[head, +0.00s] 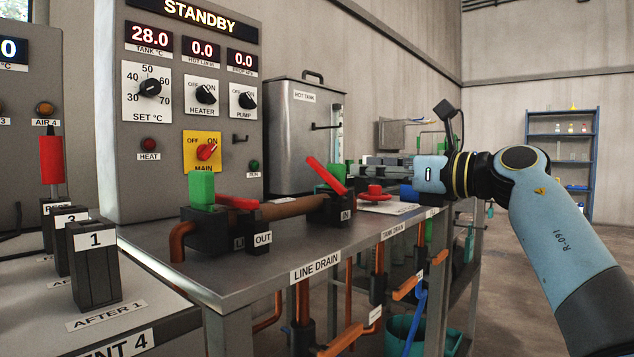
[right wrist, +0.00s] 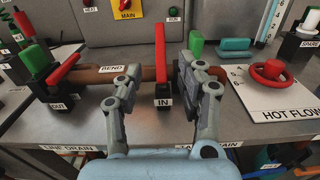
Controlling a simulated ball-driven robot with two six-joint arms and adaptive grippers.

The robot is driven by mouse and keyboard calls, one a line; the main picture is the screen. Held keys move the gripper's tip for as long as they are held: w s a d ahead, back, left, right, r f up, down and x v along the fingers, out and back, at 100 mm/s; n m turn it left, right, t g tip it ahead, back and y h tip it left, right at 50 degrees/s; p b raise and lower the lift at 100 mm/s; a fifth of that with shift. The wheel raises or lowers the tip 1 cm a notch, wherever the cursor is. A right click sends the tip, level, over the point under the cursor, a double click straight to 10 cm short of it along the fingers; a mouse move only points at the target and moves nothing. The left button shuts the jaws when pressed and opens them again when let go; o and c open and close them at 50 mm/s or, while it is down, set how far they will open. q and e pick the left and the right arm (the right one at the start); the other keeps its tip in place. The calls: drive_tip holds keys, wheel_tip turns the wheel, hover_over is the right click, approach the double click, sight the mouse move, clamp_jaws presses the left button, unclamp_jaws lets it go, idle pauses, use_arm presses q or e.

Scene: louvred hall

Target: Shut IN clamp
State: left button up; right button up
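The IN clamp (head: 333,209) is a black block on the metal bench with an IN label, and its red lever (head: 326,174) stands up at a slant. In the right wrist view the same lever (right wrist: 160,45) rises between my fingers, with a green block (right wrist: 196,44) to its right. My right gripper (right wrist: 158,74) is open, one finger on each side of the lever; whether either touches it I cannot tell. In the head view my right gripper (head: 372,166) comes in from the right beside the clamp. My left gripper is not in view.
The OUT clamp (head: 262,238) has its red lever lying low. A brown pipe (head: 290,208) labelled BEND joins the two clamps. A red knob (right wrist: 272,70) stands on the HOT FLOW plate to the right. The hot tank (head: 302,135) and control panel rise behind.

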sight(321, 166)
drive_tip(key=b+x, duration=0.2)
drive_tip(key=x, duration=0.7)
drive_tip(key=shift+w+a+r, duration=0.1)
drive_tip(key=shift+w+a, duration=0.1)
drive_tip(key=shift+b+x, duration=0.35)
drive_tip(key=shift+x, duration=0.4)
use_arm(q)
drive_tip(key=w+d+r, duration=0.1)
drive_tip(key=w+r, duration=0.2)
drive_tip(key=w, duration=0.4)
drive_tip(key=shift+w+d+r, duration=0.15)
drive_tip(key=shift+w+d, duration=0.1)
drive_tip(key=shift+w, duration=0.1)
use_arm(e)
drive_tip(key=shift+r, duration=0.1)
drive_tip(key=shift+c, duration=0.3)
clamp_jaws()
